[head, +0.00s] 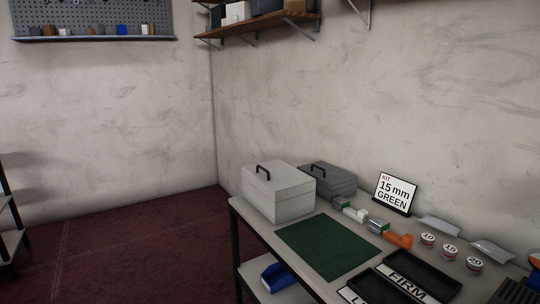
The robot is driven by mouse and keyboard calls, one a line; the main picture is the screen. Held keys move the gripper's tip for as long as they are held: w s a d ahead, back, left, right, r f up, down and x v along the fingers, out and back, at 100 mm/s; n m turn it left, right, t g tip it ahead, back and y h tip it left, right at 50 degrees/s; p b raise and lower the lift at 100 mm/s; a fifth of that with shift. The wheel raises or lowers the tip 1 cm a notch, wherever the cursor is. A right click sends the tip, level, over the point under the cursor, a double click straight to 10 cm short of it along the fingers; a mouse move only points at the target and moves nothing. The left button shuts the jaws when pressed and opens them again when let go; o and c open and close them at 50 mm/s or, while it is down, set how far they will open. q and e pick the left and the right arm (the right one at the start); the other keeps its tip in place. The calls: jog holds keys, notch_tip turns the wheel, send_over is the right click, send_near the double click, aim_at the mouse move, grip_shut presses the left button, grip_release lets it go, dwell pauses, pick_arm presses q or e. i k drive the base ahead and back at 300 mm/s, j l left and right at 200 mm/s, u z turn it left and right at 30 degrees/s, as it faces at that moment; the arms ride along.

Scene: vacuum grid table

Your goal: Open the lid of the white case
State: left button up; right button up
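The white case (278,199) stands at the left end of the table, near its far left corner. Its lid (272,181) is closed and carries a dark handle (263,171) on top. Neither of my grippers is in the head view, so nothing touches the case.
A green mat (328,246) lies in front. A sign (394,193), an orange item (398,241), several round labelled tins (450,249) and black trays (423,275) fill the right side. A blue bin (277,276) sits on the lower shelf.

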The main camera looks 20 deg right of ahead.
aim_at(278, 180)
jog(key=i+j+z, duration=0.15)
jog(key=i+z, duration=0.3)
jog(key=i+j+z, duration=0.25)
jog(key=z, duration=0.2)
jog(key=i+j+z, duration=0.3)
jog(key=z, duration=0.15)
jog(key=i+j+z, duration=0.2)
jog(key=j+z, duration=0.2)
jog(key=j, duration=0.15)
